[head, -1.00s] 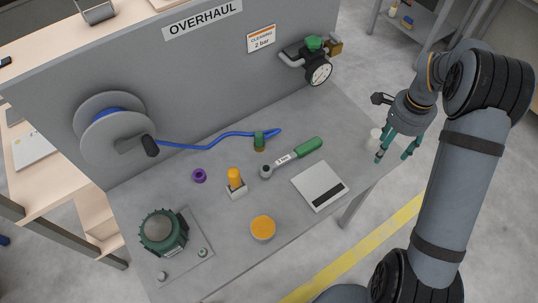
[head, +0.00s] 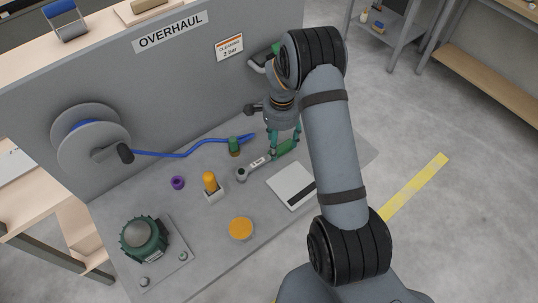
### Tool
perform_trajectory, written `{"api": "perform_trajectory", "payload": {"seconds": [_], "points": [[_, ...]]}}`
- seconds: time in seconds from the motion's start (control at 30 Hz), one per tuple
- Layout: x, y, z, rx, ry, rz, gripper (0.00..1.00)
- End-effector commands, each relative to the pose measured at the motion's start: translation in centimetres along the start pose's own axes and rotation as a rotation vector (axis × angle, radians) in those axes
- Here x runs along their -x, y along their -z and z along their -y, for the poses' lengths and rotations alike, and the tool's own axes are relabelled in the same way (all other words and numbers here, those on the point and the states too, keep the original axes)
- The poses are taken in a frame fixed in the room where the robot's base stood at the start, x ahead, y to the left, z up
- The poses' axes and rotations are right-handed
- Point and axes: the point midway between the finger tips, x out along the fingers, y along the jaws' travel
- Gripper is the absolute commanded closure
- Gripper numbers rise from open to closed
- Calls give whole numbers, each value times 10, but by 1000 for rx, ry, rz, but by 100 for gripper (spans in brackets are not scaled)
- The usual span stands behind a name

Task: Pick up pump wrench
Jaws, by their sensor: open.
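The wrench I take for the pump wrench (head: 258,165) lies on the grey bench in the head view. It has a round grey head at the lower left, a light label on its shaft and a green handle pointing to the upper right. My gripper (head: 284,146) points down at the green handle with its green fingers open. One finger shows at each side of the handle. I cannot tell how far above it the fingertips are, or whether they touch it. The far handle end is partly hidden by the fingers and my arm.

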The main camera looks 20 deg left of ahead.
Motion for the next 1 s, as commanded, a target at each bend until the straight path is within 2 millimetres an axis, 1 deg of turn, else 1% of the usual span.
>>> {"api": "perform_trajectory", "payload": {"seconds": [0.1, 0.3, 0.4, 0.63, 1.0], "points": [[-12, -3, 0, -1, -6, 4, 41], [-39, -2, 1, -1, -3, 2, 41], [-45, -2, 2, -1, -1, 1, 41], [-46, -2, 2, -1, 0, 1, 41], [-46, -2, 2, 0, -1, 1, 63]]}}
